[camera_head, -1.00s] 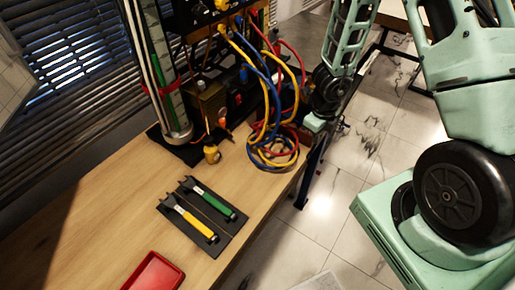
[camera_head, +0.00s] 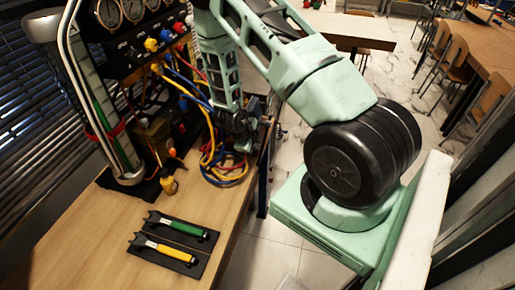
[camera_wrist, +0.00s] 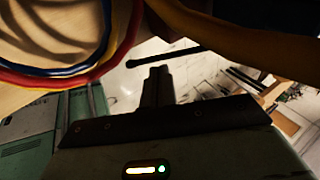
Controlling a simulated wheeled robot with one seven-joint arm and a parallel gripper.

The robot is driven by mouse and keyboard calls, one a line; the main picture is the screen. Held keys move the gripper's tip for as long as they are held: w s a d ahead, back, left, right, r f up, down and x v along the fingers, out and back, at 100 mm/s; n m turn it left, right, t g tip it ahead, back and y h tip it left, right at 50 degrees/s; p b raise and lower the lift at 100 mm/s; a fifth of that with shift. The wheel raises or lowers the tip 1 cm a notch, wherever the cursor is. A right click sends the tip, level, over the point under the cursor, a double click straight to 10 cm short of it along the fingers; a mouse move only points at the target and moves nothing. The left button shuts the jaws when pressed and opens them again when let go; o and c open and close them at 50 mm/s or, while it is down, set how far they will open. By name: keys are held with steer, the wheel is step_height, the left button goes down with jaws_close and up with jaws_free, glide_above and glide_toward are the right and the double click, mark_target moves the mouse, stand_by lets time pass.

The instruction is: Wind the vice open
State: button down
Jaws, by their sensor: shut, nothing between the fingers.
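My gripper (camera_head: 243,141) is at the table's right edge, beside the coiled hoses in the head view. In the wrist view its two dark fingers (camera_wrist: 158,74) are together with nothing between them. A thin dark bar (camera_wrist: 165,56) with a rounded end lies just beyond the fingertips and looks like the vice's handle. I cannot tell whether the fingers touch it. The vice's body and jaws cannot be made out; my arm and gripper cover that part of the table edge in the head view.
Red, blue and yellow hoses (camera_head: 226,176) hang in a coil close to my gripper. A gauge panel (camera_head: 130,30) stands behind. A dark mat (camera_head: 176,244) holds a green-handled tool (camera_head: 183,228) and a yellow-handled tool (camera_head: 167,251). The front of the wooden table (camera_head: 95,225) is clear.

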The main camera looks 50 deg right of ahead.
steer(key=shift+p+x, duration=0.5)
steer(key=shift+x, duration=1.3)
steer(key=shift+d+f, duration=0.1)
steer(key=f+b, duration=0.1)
steer(key=b, duration=0.1)
steer(key=d+f+b, duration=0.1)
steer(key=f+b, duration=0.1)
steer(key=shift+w, duration=0.2)
